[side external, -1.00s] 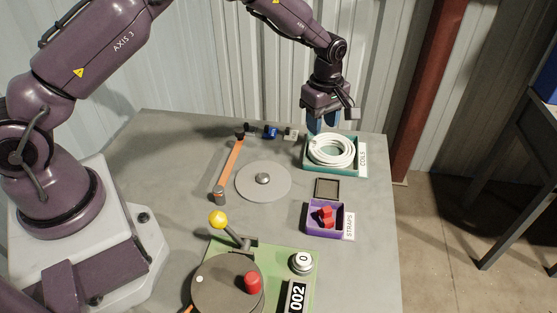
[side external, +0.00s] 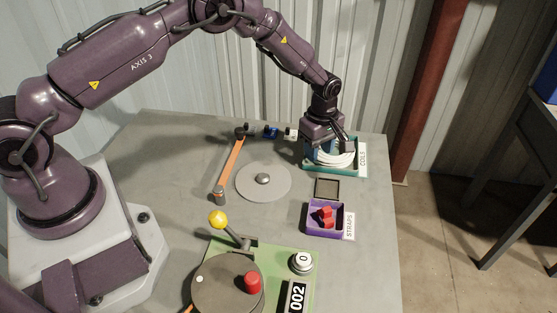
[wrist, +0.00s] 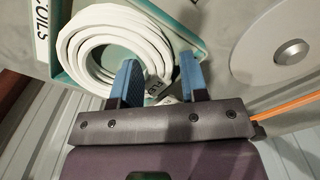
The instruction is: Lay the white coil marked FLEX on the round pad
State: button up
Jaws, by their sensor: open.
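The white coil (side external: 338,158) lies in the teal tray labelled COILS (side external: 361,171). In the wrist view the coil (wrist: 83,44) shows as stacked rings, with a small, partly hidden tag (wrist: 156,88) on the side near my gripper. My gripper (wrist: 158,68) is open, low over the tray, its blue fingers on either side of the tagged stretch of coil. One finger is toward the ring's inside, the other toward its outside. Whether they touch it I cannot tell. The round pad (side external: 252,190) is a bare grey disc with a central knob; it also shows in the wrist view (wrist: 257,62).
A purple STRAPS box (side external: 325,234) with red pieces and a small dark frame (side external: 327,188) sit in front of the tray. An orange bar (side external: 229,168) lies left of the pad. A yellow-knobbed lever (side external: 218,219) and green board (side external: 279,268) stand nearer the front.

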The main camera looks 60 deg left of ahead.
jog(key=c, duration=0.6)
jog(key=shift+r, duration=0.15)
jog(key=shift+r, duration=1.4)
